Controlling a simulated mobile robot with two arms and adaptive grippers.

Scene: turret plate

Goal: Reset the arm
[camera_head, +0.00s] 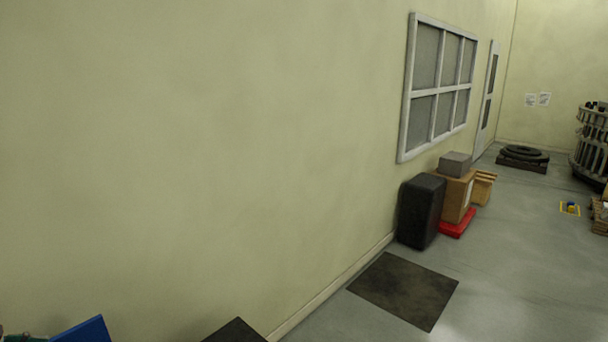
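Neither of my grippers shows in the head view, and no part that I can surely call my arm is in the picture. The view is mostly a plain pale yellow-green wall (200,150) with the grey floor (500,280) to the right. Whether anything is held cannot be seen here.
A dark mat (403,290) lies on the floor near the wall. Beyond it stand a black case (420,211), a cardboard box (455,196) and a red item (457,224). A blue panel (83,330) and a dark block (236,331) show at the bottom edge. The right floor is mostly clear.

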